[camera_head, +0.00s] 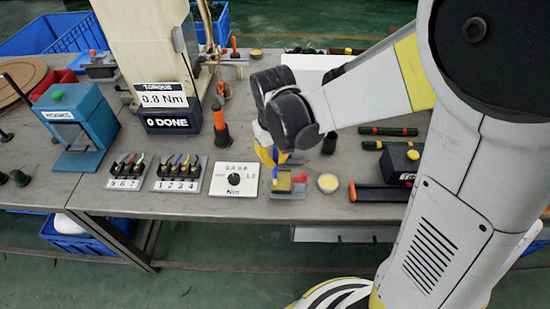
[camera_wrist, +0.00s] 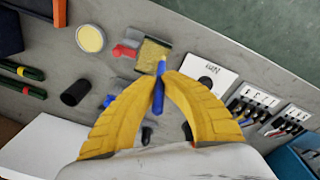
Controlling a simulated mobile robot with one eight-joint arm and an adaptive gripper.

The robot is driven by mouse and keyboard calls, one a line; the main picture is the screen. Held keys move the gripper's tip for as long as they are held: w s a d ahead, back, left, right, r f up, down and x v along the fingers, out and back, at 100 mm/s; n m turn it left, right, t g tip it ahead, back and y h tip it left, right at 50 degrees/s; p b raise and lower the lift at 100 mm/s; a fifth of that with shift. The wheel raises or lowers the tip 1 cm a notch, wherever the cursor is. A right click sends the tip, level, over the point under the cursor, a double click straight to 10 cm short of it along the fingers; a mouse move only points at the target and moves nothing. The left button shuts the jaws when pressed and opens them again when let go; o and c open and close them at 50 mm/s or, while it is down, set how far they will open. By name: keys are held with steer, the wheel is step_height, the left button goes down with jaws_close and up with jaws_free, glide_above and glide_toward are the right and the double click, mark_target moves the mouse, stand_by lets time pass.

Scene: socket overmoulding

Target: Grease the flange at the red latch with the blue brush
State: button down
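My gripper (camera_wrist: 158,88) is shut on the blue brush (camera_wrist: 157,98), its yellow fingertips closed around the handle. In the head view the flange (camera_head: 284,182) and red latch (camera_head: 301,178) are at the table's front edge, just below my gripper (camera_head: 273,163). Most of the brush is hidden there.
A round pot of pale grease (camera_head: 328,182) stands right of the flange. A white dial plate (camera_head: 222,180) and two numbered racks (camera_head: 126,172) (camera_head: 178,174) are to the left.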

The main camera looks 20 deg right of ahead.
steer(key=shift+w+d, duration=0.1)
steer(key=shift+w, duration=0.05)
steer(key=shift+s+a, duration=0.3)
steer(key=shift+s, duration=0.55)
stand_by(0.4)
step_height(320, 180, up, 3)
steer(key=shift+r+p, duration=0.1)
steer(key=shift+p, duration=1.1)
steer(key=shift+w, duration=0.1)
